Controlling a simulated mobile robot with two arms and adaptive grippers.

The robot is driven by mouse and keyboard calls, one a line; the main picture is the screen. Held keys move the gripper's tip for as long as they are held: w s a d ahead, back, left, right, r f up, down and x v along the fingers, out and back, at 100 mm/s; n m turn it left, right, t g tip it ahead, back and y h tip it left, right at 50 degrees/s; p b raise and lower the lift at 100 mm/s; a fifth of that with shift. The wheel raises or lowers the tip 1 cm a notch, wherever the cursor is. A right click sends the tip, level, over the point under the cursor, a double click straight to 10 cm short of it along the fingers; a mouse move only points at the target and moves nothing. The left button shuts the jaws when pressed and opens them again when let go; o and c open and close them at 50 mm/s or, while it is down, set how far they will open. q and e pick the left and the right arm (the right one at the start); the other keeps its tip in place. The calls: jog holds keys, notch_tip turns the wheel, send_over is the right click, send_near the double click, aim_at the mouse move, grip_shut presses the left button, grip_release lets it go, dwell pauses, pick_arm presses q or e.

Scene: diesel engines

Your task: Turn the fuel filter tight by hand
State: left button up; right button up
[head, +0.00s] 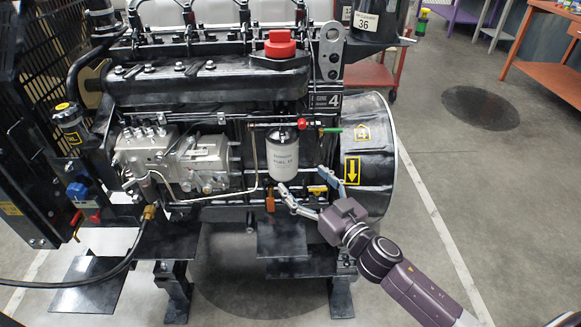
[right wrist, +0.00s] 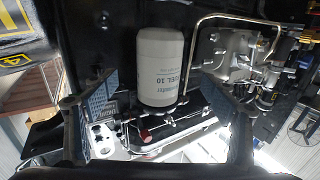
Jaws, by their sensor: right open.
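The white fuel filter (head: 283,157) hangs upright on the side of the black engine, below its mounting head. My right gripper (head: 304,181) is open, just below and to the right of the filter, with its two fingers spread. In the right wrist view the filter (right wrist: 161,62) appears upside down, its printed label partly legible, between and beyond the open fingers. I see a gap on both sides, and neither finger appears to touch it. The filter's joint with its head is partly dark in both views. My left gripper is not in view.
A bent metal fuel pipe (head: 255,165) runs close left of the filter, beside the silver injection pump (head: 172,155). A red-handled valve (head: 302,124) sits above. A black housing with a yellow arrow label (head: 352,171) stands to the right. Open floor lies at the right.

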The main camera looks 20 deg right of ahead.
aim_at(291, 167)
jog(key=x, duration=0.4)
jog(key=shift+w, duration=0.15)
jog(key=x, duration=0.4)
jog(key=shift+w+b, duration=0.15)
jog(key=shift+b, duration=0.25)
jog(key=shift+w, duration=0.35)
jog(key=shift+w+a, duration=0.1)
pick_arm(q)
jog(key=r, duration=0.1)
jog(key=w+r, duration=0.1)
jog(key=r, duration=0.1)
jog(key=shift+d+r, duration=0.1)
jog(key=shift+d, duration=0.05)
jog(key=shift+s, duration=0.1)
pick_arm(e)
jog(key=shift+w, duration=0.1)
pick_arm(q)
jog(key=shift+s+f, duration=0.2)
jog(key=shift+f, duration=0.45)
pick_arm(e)
jog(key=shift+c, duration=0.6)
